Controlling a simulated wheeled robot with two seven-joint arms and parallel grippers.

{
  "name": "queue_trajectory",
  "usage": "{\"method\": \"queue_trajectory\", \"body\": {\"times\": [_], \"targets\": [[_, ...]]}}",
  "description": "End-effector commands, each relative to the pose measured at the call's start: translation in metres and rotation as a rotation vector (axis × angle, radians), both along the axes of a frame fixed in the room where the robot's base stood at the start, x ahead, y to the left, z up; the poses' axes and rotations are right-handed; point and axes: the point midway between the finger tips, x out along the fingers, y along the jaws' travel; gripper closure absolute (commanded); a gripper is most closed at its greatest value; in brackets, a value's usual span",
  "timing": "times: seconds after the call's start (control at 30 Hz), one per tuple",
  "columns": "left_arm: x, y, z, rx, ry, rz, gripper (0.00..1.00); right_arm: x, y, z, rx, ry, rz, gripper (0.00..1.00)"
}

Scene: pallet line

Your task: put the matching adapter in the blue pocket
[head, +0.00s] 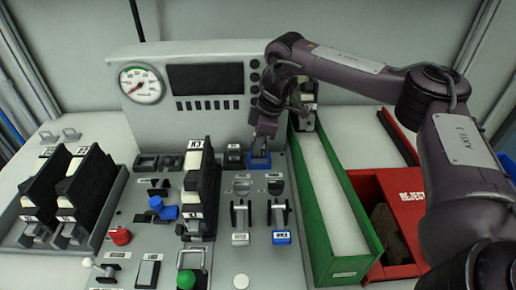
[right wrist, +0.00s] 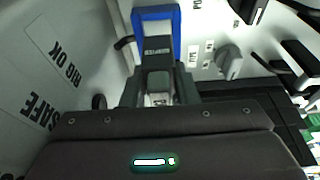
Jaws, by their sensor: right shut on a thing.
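The blue pocket (head: 268,162) is a small blue-rimmed socket on the grey panel, below the dark screen. My right gripper (head: 262,137) is directly above it, pointing down. In the right wrist view the gripper (right wrist: 159,92) is shut on a dark grey adapter (right wrist: 158,48) with a small printed label. The blue rim (right wrist: 176,30) surrounds the far part of the adapter in that view. I cannot tell how deep the adapter sits in the pocket. My left gripper is not in view.
A green-walled chute (head: 311,205) runs along the panel's right side, with a red reject bin (head: 405,195) beyond it. A tall black block stack (head: 205,185) stands left of the pocket. Levers (head: 240,215) and knobs stand in front. Black modules (head: 85,190) fill a left rack.

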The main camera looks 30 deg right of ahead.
Motion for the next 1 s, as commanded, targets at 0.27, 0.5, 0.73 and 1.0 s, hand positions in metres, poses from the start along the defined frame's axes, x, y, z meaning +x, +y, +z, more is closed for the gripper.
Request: {"method": "queue_trajectory", "body": {"times": [0.27, 0.5, 0.73, 1.0], "targets": [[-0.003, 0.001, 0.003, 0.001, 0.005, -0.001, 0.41, 0.000, 0.000, -0.030, 0.001, 0.001, -0.001, 0.97], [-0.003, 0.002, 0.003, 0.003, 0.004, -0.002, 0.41, 0.000, 0.000, -0.030, 0.001, 0.001, -0.001, 0.97], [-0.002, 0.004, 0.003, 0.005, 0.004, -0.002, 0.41, 0.000, 0.000, -0.037, 0.001, 0.002, 0.001, 0.97], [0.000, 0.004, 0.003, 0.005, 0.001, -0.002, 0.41, -0.002, 0.000, -0.044, -0.001, 0.006, 0.000, 0.71]]}}
